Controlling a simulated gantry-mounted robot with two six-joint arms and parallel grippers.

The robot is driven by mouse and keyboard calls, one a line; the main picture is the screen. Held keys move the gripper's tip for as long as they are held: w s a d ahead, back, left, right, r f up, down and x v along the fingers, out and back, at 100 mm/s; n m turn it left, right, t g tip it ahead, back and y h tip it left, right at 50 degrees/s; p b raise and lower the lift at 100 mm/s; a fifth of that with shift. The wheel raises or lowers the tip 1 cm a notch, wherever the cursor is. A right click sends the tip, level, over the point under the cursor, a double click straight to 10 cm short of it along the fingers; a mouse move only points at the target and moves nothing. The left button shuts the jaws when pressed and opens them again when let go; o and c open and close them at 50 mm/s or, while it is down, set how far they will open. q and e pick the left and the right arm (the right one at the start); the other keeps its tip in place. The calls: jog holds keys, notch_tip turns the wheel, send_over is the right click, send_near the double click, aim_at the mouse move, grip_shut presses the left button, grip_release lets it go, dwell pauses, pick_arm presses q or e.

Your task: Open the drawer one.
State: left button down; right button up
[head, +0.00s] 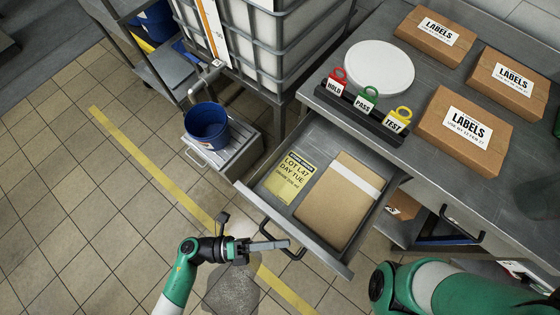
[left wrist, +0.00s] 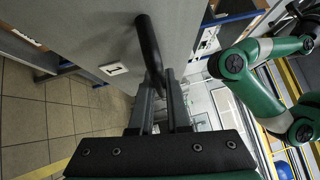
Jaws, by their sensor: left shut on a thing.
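Drawer one (head: 293,208) is pulled out from under the grey bench at the head view's centre. It holds a yellow lot card (head: 291,177) and a brown packet with a white band (head: 341,200). My left gripper (head: 286,244) is at the drawer's front, shut on its black handle (head: 266,227). In the left wrist view the handle (left wrist: 150,50) runs between the fingers (left wrist: 161,90), and a small white label (left wrist: 113,69) is on the drawer front. My right arm is at the lower right, but its gripper is out of view.
The bench top bears HOLD, PASS and TEST tags (head: 366,100), a white disc (head: 379,68) and boxes marked LABELS (head: 465,131). A second drawer handle (head: 462,226) is to the right. A blue bucket (head: 207,126) stands left of the drawer. Tiled floor is free at left.

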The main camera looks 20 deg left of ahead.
pick_arm(q)
jog(key=shift+s+a, duration=0.15)
jog(key=shift+s, duration=0.3)
pick_arm(e)
jog(key=shift+w+a+r, duration=0.1)
jog(key=shift+w+a, duration=0.05)
jog(key=shift+a, duration=0.15)
pick_arm(q)
jog(key=c, duration=0.9)
grip_release()
